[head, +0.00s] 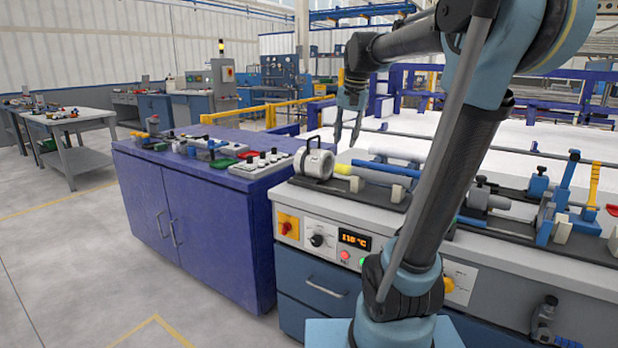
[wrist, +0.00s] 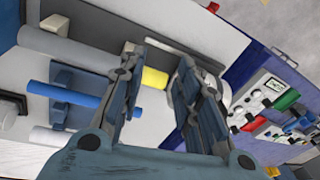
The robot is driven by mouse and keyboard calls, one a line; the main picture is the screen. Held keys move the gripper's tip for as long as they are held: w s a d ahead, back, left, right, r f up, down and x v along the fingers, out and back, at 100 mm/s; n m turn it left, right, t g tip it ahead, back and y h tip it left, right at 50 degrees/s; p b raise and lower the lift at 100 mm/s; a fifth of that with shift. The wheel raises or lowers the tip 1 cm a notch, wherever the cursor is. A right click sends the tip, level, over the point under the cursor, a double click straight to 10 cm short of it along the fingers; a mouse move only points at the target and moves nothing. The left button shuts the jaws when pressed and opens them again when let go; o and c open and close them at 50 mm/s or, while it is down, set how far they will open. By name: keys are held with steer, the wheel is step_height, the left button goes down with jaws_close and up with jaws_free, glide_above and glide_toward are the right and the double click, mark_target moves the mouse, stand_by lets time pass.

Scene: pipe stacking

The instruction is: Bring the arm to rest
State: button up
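My gripper (head: 347,143) hangs above the workbench in the head view, its fingers pointing down. In the wrist view its two fingers (wrist: 157,72) stand apart with nothing held between them. A yellow piece (head: 343,169) lies between the blue pipe and a white round fixture (head: 315,163); in the wrist view the yellow piece (wrist: 155,78) appears beyond the fingers. A grey pipe (wrist: 65,46) lies beside the blue pipe.
A purple cabinet (head: 190,210) with small parts and trays on top stands to the left of the bench. Blue and yellow clamps (head: 592,190) rise at the bench's right. A control panel with a lit display (head: 354,240) is on the bench front. Open floor lies at the left.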

steer(key=s+d+f+n, duration=0.2)
steer(key=s+d+f, duration=0.1)
steer(key=s+f, duration=0.9)
steer(key=s+d+f+n+h, duration=0.1)
steer(key=s+d+f, duration=0.3)
steer(key=s+f, duration=0.9)
step_height(320, 180, down, 2)
steer(key=shift+n+t, duration=0.3)
steer(key=shift+n, duration=0.3)
steer(key=shift+d, duration=0.1)
